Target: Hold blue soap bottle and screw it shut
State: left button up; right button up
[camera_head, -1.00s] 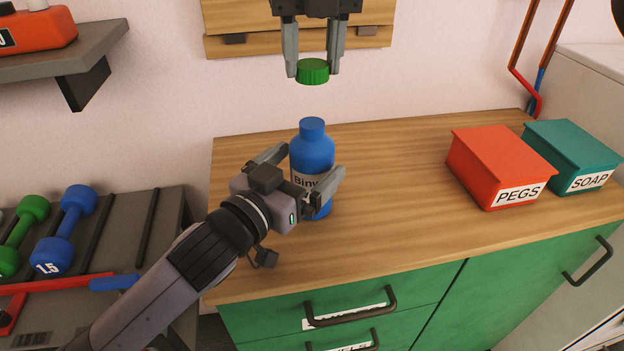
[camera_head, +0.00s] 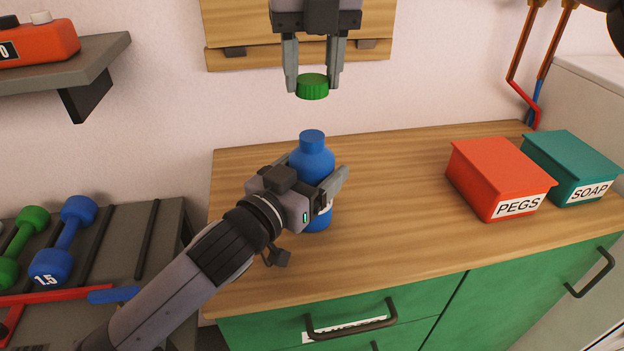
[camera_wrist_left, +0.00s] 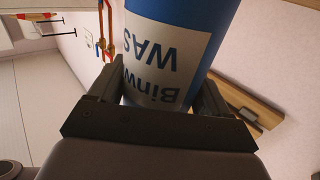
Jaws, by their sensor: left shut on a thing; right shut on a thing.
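The blue soap bottle (camera_head: 312,158) stands upright on the wooden counter, its neck bare. My left gripper (camera_head: 328,190) is shut around the bottle's body and covers most of its label. In the left wrist view the bottle (camera_wrist_left: 205,30) sits between the two fingers, its white label facing the camera upside down. My right gripper (camera_head: 312,84) is above, shut on the green cap (camera_head: 312,88). The cap hangs over the bottle neck, with a clear gap between them.
The wooden counter (camera_head: 400,205) has free room around the bottle. A red PEGS box (camera_head: 495,172) and a teal SOAP box (camera_head: 572,163) stand at the right. Dumbbells (camera_head: 68,235) lie on a rack at the left. A wooden board (camera_head: 225,35) is on the wall behind.

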send_over(312, 135)
jog(key=f, duration=0.5)
jog(key=shift+s, duration=0.2)
jog(key=shift+f, duration=0.8)
jog(key=shift+f, duration=0.55)
